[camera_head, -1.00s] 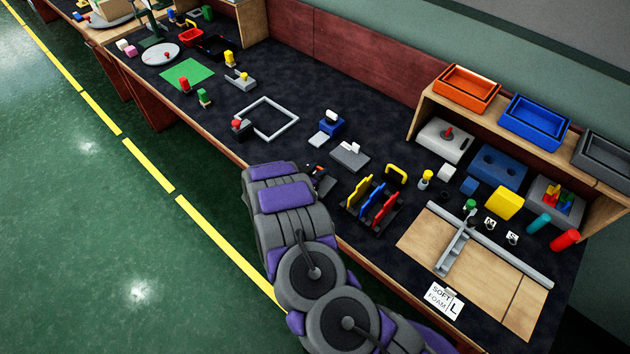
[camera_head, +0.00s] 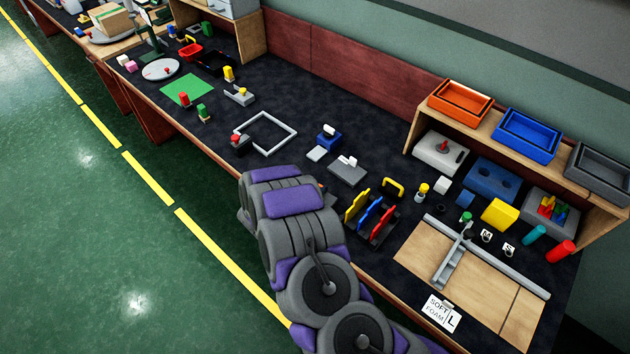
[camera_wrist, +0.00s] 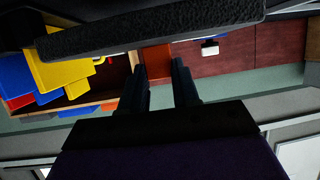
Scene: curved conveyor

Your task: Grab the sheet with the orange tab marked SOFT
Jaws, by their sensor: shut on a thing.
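My gripper (camera_wrist: 160,85) shows its two dark fingers in the wrist view, shut on an orange tab (camera_wrist: 155,56) between their tips. A thick, dark, textured sheet (camera_wrist: 150,30) lies across the top of that view, just past the tab. No lettering on the tab can be read. In the head view my own purple and grey arm hides the fingers and most of what they hold.
A rack of yellow, blue and red plates (camera_head: 369,215) stands just right of my arm. A white card (camera_head: 441,313) reads SOFT FOAM L beside a wooden board (camera_head: 440,262). A shelf (camera_head: 420,112) carries several bins. The green floor at left is clear.

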